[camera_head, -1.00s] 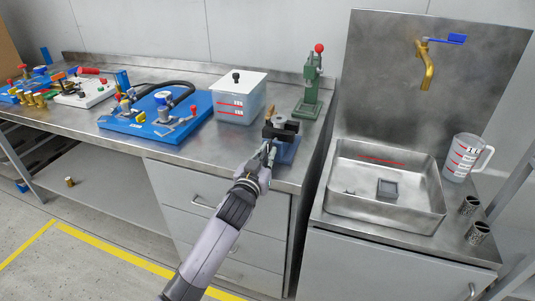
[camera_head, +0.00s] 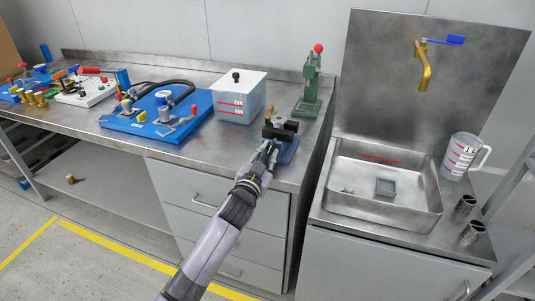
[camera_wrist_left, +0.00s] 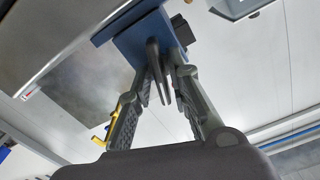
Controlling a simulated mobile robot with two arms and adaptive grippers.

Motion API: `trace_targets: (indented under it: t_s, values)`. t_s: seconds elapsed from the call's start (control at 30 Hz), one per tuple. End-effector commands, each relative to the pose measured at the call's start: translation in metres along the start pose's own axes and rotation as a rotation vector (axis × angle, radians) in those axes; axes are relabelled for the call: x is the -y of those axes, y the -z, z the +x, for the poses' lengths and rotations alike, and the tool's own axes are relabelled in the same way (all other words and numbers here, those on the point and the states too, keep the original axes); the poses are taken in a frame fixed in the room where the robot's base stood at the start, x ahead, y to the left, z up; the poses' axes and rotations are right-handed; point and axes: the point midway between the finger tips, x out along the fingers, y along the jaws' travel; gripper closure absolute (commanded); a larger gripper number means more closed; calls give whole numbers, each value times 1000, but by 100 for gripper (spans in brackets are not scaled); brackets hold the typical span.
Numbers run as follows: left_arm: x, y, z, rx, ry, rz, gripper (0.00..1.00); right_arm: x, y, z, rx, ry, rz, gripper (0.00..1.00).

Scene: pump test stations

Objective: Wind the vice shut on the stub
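The vice (camera_head: 283,133) stands near the front right corner of the steel bench, with dark jaws on a blue base (camera_head: 287,154). A small brass-coloured piece, probably the stub (camera_head: 270,113), shows behind the jaws. My left gripper (camera_head: 269,148) is at the vice's front left side. In the left wrist view, its two fingers (camera_wrist_left: 162,75) lie on either side of a dark handle bar (camera_wrist_left: 154,65), with the blue base (camera_wrist_left: 125,42) beyond. I cannot tell whether they grip the bar. My right gripper is not in view.
A lidded clear tank (camera_head: 239,100) and a green press with a red knob (camera_head: 311,85) stand behind the vice. A blue pump board (camera_head: 155,120) is to the left. The sink (camera_head: 385,190) is to the right, past a gap.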

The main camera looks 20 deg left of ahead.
Motion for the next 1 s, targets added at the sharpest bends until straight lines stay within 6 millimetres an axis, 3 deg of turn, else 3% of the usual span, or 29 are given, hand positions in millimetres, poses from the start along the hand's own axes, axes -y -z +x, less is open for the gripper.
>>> trace_targets:
  t_s: [0.13,0.47,0.57,1.0]
  values:
    - [0,0,0,0,0,-1,71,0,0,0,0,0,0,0]
    - [0,-1,-4,1,0,-1,71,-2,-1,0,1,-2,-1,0]
    - [0,-2,-15,2,0,-1,71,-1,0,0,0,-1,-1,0]
    - [0,-1,-102,1,-1,-2,71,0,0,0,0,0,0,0]
